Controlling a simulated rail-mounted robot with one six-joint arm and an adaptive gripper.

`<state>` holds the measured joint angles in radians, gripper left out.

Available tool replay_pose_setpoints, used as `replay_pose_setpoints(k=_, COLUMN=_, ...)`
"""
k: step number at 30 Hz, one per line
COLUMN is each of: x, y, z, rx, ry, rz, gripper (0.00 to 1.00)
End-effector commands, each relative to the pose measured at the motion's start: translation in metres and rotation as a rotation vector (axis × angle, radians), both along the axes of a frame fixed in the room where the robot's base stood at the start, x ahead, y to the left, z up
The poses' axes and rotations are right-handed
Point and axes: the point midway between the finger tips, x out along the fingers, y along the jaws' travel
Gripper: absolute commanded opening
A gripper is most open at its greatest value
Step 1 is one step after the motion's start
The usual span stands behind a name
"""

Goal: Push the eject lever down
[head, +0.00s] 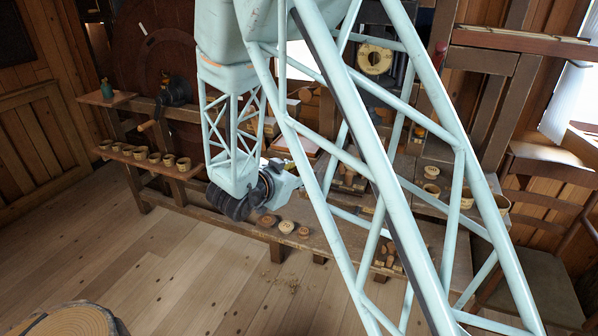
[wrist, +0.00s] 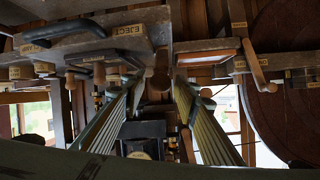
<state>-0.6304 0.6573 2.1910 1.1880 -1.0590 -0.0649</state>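The label EJECT (wrist: 128,30) is on a dark plate in the upper left of the wrist view. A round wooden knob (wrist: 160,79) shows below and right of it, between my fingertips in the picture; I cannot tell whether it belongs to the eject lever or whether I touch it. My gripper (wrist: 157,88) is open, its two ribbed fingers apart with nothing visibly held. In the head view my wrist hangs over the bench, and the fingertips and lever cannot be made out.
A wooden handle (wrist: 255,66) hangs at the right of the wrist view; a black handle (wrist: 66,30) is at left. In the head view, small turned cups (head: 154,157) line a shelf, and wooden discs (head: 287,227) lie on the bench.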

Motion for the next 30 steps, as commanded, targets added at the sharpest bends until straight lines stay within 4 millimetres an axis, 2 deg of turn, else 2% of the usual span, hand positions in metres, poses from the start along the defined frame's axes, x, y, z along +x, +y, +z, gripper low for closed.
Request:
replay_pose_setpoints(k=1, x=0.000, y=0.000, z=0.000, rx=0.000, ry=0.000, rz=0.000, gripper=0.23)
replay_pose_setpoints(k=9, x=0.000, y=0.000, z=0.000, rx=0.000, ry=0.000, rz=0.000, gripper=0.00)
replay_pose_setpoints(k=30, x=-0.007, y=0.003, z=-0.013, rx=0.000, ry=0.004, rz=0.000, gripper=0.00)
